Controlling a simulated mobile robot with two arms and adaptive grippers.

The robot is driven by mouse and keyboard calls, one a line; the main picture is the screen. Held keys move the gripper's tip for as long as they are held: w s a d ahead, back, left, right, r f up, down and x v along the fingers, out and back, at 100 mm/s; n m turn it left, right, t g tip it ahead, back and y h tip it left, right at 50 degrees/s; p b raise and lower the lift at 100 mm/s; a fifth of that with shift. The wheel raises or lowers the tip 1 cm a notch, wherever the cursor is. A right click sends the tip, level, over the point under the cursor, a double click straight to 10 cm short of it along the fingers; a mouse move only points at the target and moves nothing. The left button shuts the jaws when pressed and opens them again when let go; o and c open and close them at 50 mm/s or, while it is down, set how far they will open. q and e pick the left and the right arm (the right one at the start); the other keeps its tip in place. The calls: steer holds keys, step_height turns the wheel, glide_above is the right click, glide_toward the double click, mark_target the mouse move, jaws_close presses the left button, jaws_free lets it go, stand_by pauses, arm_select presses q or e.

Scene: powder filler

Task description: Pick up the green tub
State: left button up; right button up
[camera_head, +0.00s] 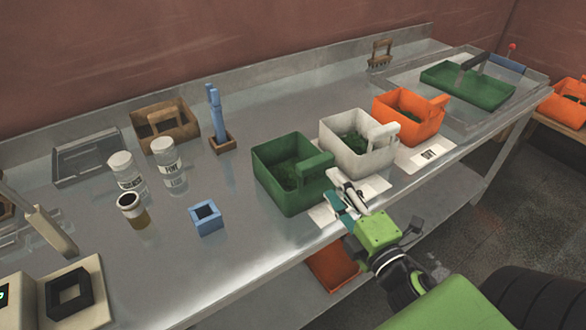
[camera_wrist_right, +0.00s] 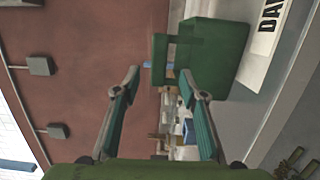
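The green tub (camera_head: 270,178) stands upright near the front edge of the steel bench, with green contents and a thick handle (camera_head: 314,165) on its right side. The tub also shows in the right wrist view (camera_wrist_right: 218,62), with its handle (camera_wrist_right: 160,50) just beyond the fingertips. My right gripper (camera_head: 347,197) is at the bench edge, just right of the tub. In the wrist view my right gripper (camera_wrist_right: 160,79) has its fingers spread, with nothing held between them; it appears apart from the handle. My left gripper is not in view.
A white tub (camera_head: 340,153) and an orange tub (camera_head: 392,107) stand in a row to the right. Bare bench lies left of the green tub.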

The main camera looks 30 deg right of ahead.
mark_target(321, 166)
steer(key=w+p, duration=0.1)
steer(key=w, duration=0.3)
steer(key=shift+w+d+r, duration=0.1)
steer(key=shift+w+d, duration=0.05)
steer(key=shift+w, duration=0.05)
steer(key=shift+w+d+r+p, duration=0.1)
steer(key=shift+w+d+p, duration=0.05)
steer(key=shift+w+p, duration=0.3)
steer(key=w, duration=0.1)
steer(key=w+p, duration=0.1)
steer(key=w, duration=0.1)
steer(key=shift+w+d, duration=0.25)
steer(key=shift+d, duration=0.1)
steer(key=shift+w, duration=0.5)
steer(key=shift+s, duration=0.1)
jaws_close()
